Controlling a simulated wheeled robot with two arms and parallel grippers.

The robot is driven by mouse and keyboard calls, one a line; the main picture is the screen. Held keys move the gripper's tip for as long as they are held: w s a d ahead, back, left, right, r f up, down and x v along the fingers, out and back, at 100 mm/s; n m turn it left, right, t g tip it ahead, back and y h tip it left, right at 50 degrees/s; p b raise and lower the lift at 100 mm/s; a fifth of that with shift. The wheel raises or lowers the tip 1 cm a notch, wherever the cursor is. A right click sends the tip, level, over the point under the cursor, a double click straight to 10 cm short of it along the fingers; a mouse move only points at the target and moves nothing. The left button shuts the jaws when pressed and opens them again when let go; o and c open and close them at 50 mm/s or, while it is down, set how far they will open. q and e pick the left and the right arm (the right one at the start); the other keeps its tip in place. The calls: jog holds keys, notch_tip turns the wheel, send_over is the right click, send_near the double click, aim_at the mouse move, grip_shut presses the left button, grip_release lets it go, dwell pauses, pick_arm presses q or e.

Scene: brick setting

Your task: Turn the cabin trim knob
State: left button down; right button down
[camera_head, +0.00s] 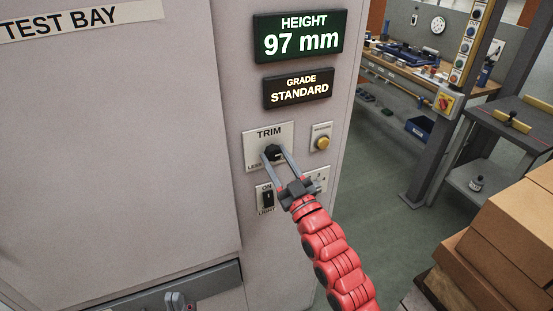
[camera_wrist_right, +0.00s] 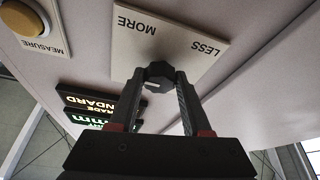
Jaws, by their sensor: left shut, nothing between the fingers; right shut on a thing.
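The black trim knob (camera_head: 272,152) sits on a pale plate marked TRIM (camera_head: 254,142) on the cabinet front. My right gripper (camera_head: 276,155), on the red arm, is shut on the knob, one finger on each side. In the right wrist view, the knob (camera_wrist_right: 159,72) is between the fingertips, and its plate (camera_wrist_right: 150,42) reads MORE and LESS upside down. The gripper hides part of the plate in the head view. The height display (camera_head: 300,37) reads 97 mm, and the grade display (camera_head: 298,90) reads STANDARD.
A yellow MEASURE button (camera_head: 322,143) is right of the knob, and a black light switch (camera_head: 267,198) is below it. The button also shows in the wrist view (camera_wrist_right: 22,20). Cardboard boxes (camera_head: 510,235) stand at the lower right.

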jog(key=shift+m, duration=0.3)
jog(key=m+h+b, duration=0.1)
jog(key=m, duration=0.1)
jog(key=shift+m+t+h, duration=0.4)
jog(key=m+h, duration=0.1)
jog(key=m, duration=0.3)
jog(key=shift+s+a+t+h, duration=0.1)
jog(key=shift+a+t+h, duration=0.05)
jog(key=shift+t+h, duration=0.2)
jog(key=m+h, duration=0.1)
jog(key=m, duration=0.1)
jog(key=m+h, duration=0.1)
jog(key=shift+a+r+m+h+p, duration=0.15)
jog(key=shift+m+h+p, duration=0.1)
jog(key=shift+m+p, duration=0.15)
jog(key=shift+m+h+p, duration=1)
jog(key=shift+m+h, duration=0.2)
jog(key=shift+m, duration=1.7)
jog(key=shift+c, duration=1.8)
grip_release()
